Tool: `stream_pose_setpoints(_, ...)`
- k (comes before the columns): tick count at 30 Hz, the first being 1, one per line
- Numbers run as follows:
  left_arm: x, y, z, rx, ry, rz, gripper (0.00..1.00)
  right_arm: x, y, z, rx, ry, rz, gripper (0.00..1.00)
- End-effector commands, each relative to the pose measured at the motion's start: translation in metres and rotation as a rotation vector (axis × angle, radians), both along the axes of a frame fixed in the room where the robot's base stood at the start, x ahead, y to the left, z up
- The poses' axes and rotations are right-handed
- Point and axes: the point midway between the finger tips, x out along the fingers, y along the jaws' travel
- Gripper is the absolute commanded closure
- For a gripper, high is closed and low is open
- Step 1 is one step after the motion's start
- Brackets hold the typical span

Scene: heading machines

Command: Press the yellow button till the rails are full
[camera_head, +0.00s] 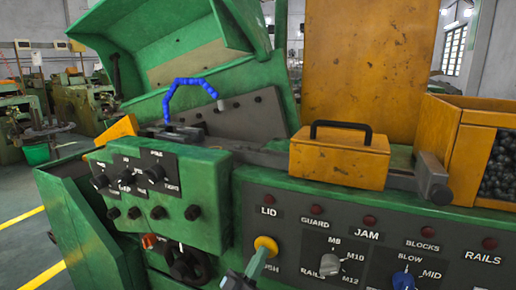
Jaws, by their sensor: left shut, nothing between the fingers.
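The yellow button (266,243) is on the dark front panel of the green machine, under the LID lamp. A label ending in "USH" sits below it, partly hidden. My left gripper (258,262) comes up from the bottom edge, shut and empty, with its tip at the lower edge of the button. I cannot tell whether it touches or presses the button. The RAILS lamp (490,243) is dark red and does not look lit. I cannot make out how full the rails are. My right gripper is not in view.
A blue knob (403,281) and a grey selector knob (332,264) are right of the button. A green box with black knobs (160,190) juts out at left. A yellow cover with a black handle (340,155) and a yellow bin of dark pieces (470,140) stand above.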

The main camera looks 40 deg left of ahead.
Motion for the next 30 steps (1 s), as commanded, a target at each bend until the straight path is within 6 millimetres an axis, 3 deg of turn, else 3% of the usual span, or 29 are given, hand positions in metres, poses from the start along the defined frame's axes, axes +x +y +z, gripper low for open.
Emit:
stream_pose_setpoints(1, 0.008, 0.007, 0.001, -0.004, 0.021, 0.012, 1.00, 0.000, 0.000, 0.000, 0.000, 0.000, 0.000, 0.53)
stream_pose_setpoints(21, 0.010, 0.007, -0.003, -0.006, 0.021, 0.012, 1.00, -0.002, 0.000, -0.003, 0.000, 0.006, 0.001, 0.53)
stream_pose_setpoints(30, -0.010, 0.002, -0.003, -0.005, 0.022, 0.013, 1.00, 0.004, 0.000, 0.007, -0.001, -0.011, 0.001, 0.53)
